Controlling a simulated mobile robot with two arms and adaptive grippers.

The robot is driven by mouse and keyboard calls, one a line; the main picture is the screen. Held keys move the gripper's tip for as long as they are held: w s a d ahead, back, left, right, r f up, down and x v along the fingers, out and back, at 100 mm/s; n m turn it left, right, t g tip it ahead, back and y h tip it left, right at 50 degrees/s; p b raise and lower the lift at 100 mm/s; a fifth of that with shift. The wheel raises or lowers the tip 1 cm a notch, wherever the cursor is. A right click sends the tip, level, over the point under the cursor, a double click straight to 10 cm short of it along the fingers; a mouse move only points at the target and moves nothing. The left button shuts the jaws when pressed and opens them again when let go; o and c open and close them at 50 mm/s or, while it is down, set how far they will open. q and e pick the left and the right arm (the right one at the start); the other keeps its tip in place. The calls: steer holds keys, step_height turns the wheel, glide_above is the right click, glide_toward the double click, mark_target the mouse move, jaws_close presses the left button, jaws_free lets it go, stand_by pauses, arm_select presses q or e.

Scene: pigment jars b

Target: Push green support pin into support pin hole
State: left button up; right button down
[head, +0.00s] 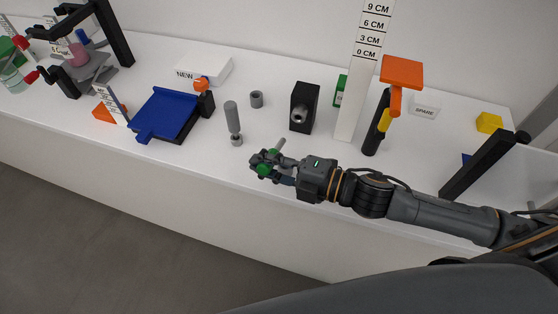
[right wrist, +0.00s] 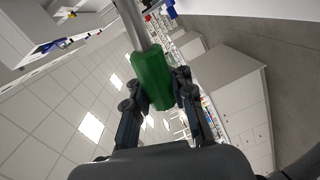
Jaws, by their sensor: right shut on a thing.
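The green support pin (right wrist: 152,80) has a thick green handle and a grey metal shaft (right wrist: 134,24). My right gripper (head: 266,164) is shut on the green handle, near the table's front edge in the head view. There the pin's grey shaft (head: 280,144) points up and slightly right, clear of other things. In the right wrist view the fingers of my right gripper (right wrist: 156,90) lie on both sides of the handle. A black block (head: 304,108) with a round grey fitting stands behind the gripper. I cannot tell which opening is the support pin hole. My left gripper is not in view.
A grey-handled tool (head: 233,122) stands just left of the gripper, with a small grey ring (head: 256,99) behind it. A blue tray (head: 168,114) lies further left. A white height scale (head: 361,70) and an orange-topped stand (head: 401,72) rise to the right.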

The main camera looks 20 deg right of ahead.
steer(key=d+f+n, duration=0.1)
steer(key=d, duration=0.1)
steer(key=w+d+f+n, duration=0.1)
steer(key=n, duration=0.1)
steer(key=shift+w+d+f+g+y, duration=0.1)
steer(key=shift+d+f+g+y, duration=0.2)
steer(key=shift+d+f+g, duration=0.1)
steer(key=shift+d+n, duration=0.15)
steer(key=shift+n, duration=0.25)
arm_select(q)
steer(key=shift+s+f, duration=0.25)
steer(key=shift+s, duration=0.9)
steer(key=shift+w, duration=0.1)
